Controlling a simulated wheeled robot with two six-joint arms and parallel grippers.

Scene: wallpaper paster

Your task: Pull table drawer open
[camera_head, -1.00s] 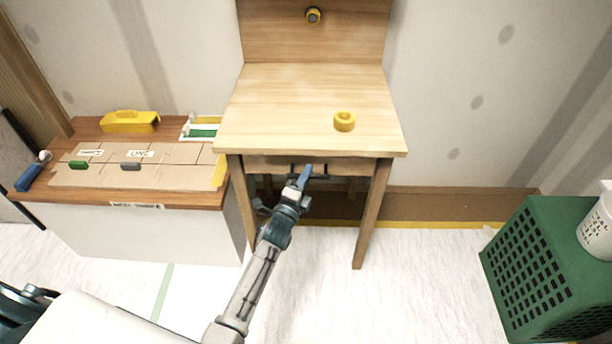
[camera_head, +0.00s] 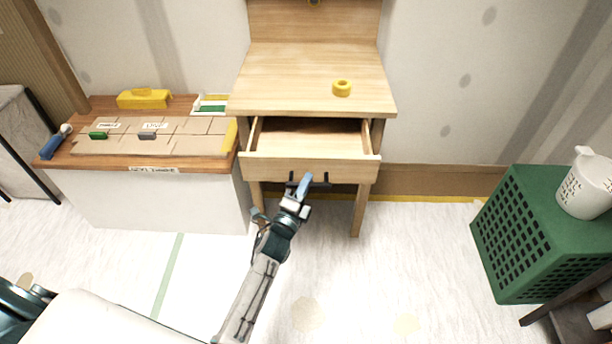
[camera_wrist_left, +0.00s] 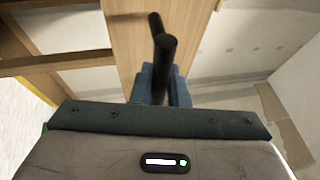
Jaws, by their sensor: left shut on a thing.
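The light wooden table (camera_head: 310,75) stands against the wall in the head view. Its drawer (camera_head: 270,168) is pulled out towards me, and its inside looks empty. The dark bar handle (camera_head: 326,180) is on the drawer front. My left gripper (camera_head: 304,184) is shut on the handle at about its middle. In the left wrist view, the blue fingers of my left gripper (camera_wrist_left: 160,88) are around the black handle (camera_wrist_left: 165,50), with the wooden drawer front (camera_wrist_left: 128,40) behind it. My right gripper is not in view.
A yellow tape roll (camera_head: 342,88) sits on the tabletop. A low white cabinet (camera_head: 150,205) with a wooden top, cardboard and tools stands at the left. A green crate (camera_head: 520,240) with a white cup (camera_head: 588,185) is at the right. The floor right of my arm is open.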

